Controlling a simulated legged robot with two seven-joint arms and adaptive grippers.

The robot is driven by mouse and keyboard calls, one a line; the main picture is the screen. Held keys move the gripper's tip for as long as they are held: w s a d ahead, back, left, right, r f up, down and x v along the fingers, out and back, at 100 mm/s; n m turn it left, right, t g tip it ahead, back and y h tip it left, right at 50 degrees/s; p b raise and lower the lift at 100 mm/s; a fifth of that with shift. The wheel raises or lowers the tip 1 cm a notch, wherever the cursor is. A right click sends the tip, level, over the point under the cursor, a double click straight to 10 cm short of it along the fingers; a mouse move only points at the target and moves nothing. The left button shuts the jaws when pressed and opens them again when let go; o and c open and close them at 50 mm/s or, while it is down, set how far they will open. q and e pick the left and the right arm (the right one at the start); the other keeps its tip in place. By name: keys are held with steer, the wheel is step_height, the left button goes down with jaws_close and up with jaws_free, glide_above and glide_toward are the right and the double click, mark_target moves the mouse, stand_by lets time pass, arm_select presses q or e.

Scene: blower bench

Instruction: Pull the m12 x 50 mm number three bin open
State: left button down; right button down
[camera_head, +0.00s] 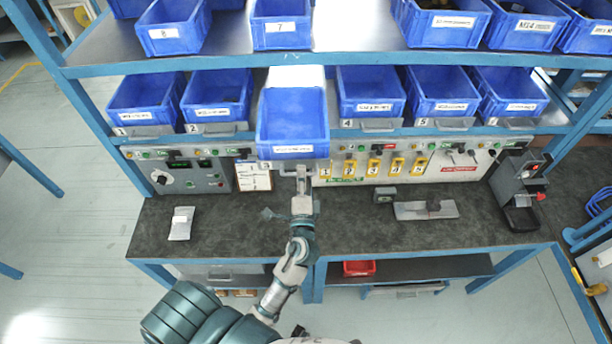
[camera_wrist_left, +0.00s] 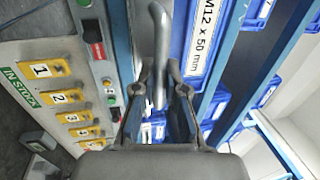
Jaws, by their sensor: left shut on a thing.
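The blue number three bin (camera_head: 291,118) stands forward of its row on the lower shelf, between bins 2 and 4, and looks empty. In the left wrist view its label (camera_wrist_left: 204,38) reads M12 x 50 mm. My left gripper (camera_head: 302,173) is just below the bin's front. In the wrist view the gripper (camera_wrist_left: 160,82) is shut on the bin's grey metal handle (camera_wrist_left: 161,35), with a finger on each side. The handle is mostly hidden by the gripper in the head view. My right gripper is not in view.
Bin 2 (camera_head: 215,97) and bin 4 (camera_head: 370,92) sit back in the row on either side. A control panel (camera_head: 205,172) with switches runs below the shelf.

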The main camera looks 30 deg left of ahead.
arm_select(q)
steer(key=c, duration=1.4)
jaws_free()
steer(key=shift+s+a, duration=0.1)
steer(key=shift+a, duration=0.3)
steer(key=shift+o, duration=1)
steer(key=shift+s+a, duration=0.1)
steer(key=shift+a, duration=0.05)
steer(key=shift+s+a, duration=0.1)
steer(key=shift+a, duration=0.1)
steer(key=shift+f, duration=0.1)
steer(key=shift+s+d+f, duration=0.1)
steer(key=shift+d, duration=0.1)
steer(key=v, duration=1.1)
steer(key=shift+s+a, duration=0.15)
steer(key=shift+s, duration=0.1)
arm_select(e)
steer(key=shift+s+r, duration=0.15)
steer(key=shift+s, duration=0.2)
